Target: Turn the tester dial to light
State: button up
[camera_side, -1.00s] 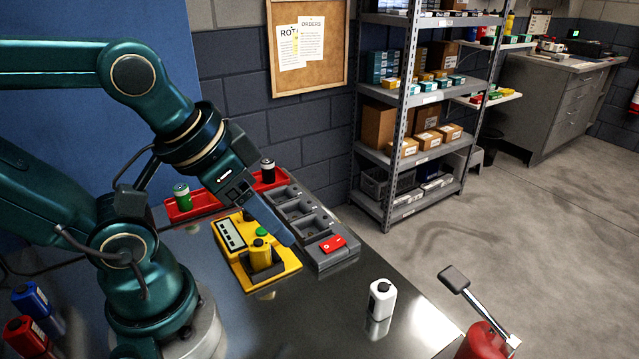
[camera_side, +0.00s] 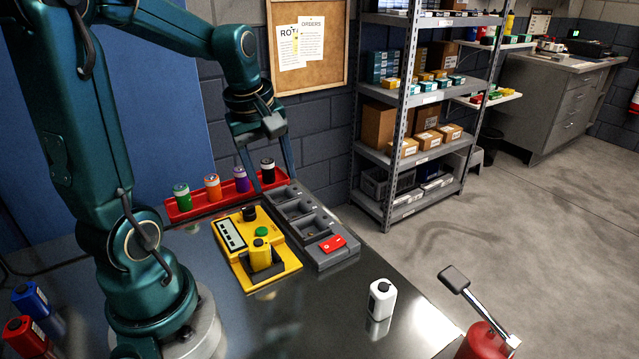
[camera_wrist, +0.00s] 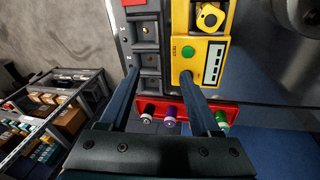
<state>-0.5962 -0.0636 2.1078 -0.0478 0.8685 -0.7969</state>
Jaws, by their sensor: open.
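The yellow tester (camera_side: 231,236) lies on the bench with a display strip, a green button (camera_side: 261,231) and a yellow battery (camera_side: 260,254) upright in its front cradle. Its black dial (camera_side: 249,213) is at the back end; its setting is too small to read. My gripper (camera_side: 272,183) is open and empty, pointing down behind and to the right of the dial, above the back of the grey charger. In the wrist view my gripper's fingers (camera_wrist: 158,74) reach toward the charger and tester (camera_wrist: 215,45); the right finger appears to hide the dial.
A grey charger (camera_side: 325,255) with a red switch (camera_side: 332,243) adjoins the tester's right side. A red tray (camera_side: 208,208) with several batteries stands behind.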

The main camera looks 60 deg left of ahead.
aim_at(248, 208)
jog(key=s+a+f+n, duration=0.1)
jog(key=a, duration=0.1)
jog(key=s+a+f+n+g, duration=0.1)
jog(key=a+f, duration=0.1)
jog(key=s+a+f+n, duration=0.1)
jog(key=a+n, duration=0.1)
jog(key=shift+s+a+f+g+h, duration=0.15)
jog(key=shift+a+f+g+h, duration=0.15)
jog(key=shift+f+h, duration=0.1)
jog(key=shift+f, duration=2.55)
grip_shut()
